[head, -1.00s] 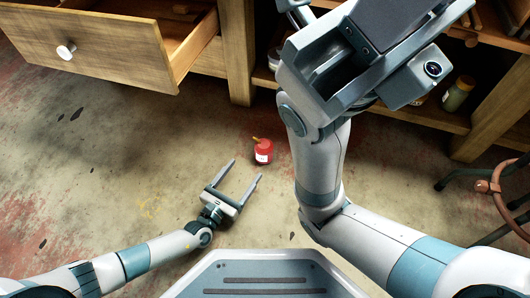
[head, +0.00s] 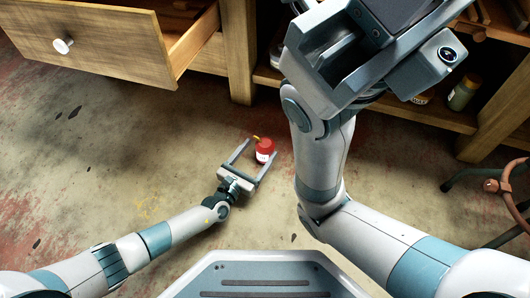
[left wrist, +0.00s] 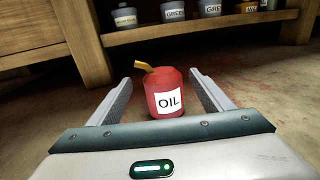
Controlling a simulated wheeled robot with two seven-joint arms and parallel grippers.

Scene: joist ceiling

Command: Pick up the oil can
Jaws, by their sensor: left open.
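The oil can (head: 264,148) is small and red with a yellow spout and stands upright on the floor. In the left wrist view the oil can (left wrist: 166,88) shows its white OIL label, with its spout pointing up and left. My left gripper (head: 254,154) is open, with its fingers pointing at the can. In the left wrist view the can stands between the two open fingers (left wrist: 160,95), with a gap visible on each side. My right arm rises large in the head view, and its big near end (head: 350,60) shows no clear fingertips.
A wooden cabinet with an open drawer (head: 95,45) stands at the back left. A low shelf (left wrist: 200,34) holds several labelled containers behind the can. A stool-like frame (head: 490,185) stands at the right. The floor around the can is clear.

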